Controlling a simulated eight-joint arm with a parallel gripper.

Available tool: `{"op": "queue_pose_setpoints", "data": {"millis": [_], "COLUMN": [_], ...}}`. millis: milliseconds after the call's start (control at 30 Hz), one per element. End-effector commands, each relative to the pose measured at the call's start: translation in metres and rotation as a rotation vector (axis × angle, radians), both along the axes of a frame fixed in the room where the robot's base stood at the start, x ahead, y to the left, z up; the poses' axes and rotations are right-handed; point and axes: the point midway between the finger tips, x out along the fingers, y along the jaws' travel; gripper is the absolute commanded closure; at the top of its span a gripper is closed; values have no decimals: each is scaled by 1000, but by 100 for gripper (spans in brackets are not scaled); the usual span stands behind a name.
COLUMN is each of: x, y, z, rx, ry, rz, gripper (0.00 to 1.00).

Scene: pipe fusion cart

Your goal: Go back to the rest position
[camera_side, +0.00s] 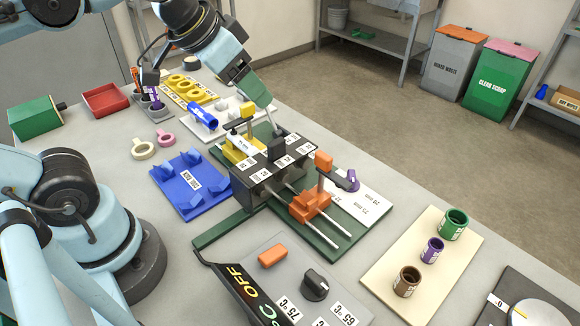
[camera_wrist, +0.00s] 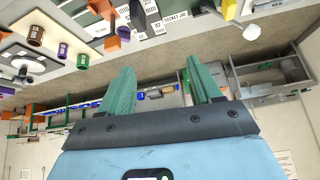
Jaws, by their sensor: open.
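My gripper (camera_side: 258,90) hangs at the end of my arm above the back part of the cart in the side view, its green fingers slanting down to the right. In the wrist view my gripper (camera_wrist: 159,78) has its two green fingers spread well apart with nothing between them. In the side view the fingertips appear just above and behind a black labelled block (camera_side: 258,182) on the fusion fixture; the exact gap cannot be told. A yellow clamp (camera_side: 240,150) stands behind the block and an orange clamp (camera_side: 310,206) sits on rods in front.
A blue tray (camera_side: 198,200), a control panel (camera_side: 285,285) and a beige board (camera_side: 385,270) with green, purple and brown sockets surround the fixture. A white board with a blue pipe (camera_side: 202,117) and a red tray (camera_side: 103,100) lie behind. Bins (camera_side: 497,85) stand on the floor.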

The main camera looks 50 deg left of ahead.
Motion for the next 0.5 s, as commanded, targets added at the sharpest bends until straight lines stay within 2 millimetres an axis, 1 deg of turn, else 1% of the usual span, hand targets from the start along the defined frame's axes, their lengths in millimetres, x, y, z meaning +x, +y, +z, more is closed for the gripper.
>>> {"op": "queue_pose_setpoints", "data": {"millis": [33, 267, 500], "x": [0, -5, -18], "y": [-11, -46, -88], "z": [0, -1, -1], "rx": [8, 44, 82], "ry": [13, 64, 111], "rz": [-62, -300, -590], "gripper": [36, 36, 36]}}
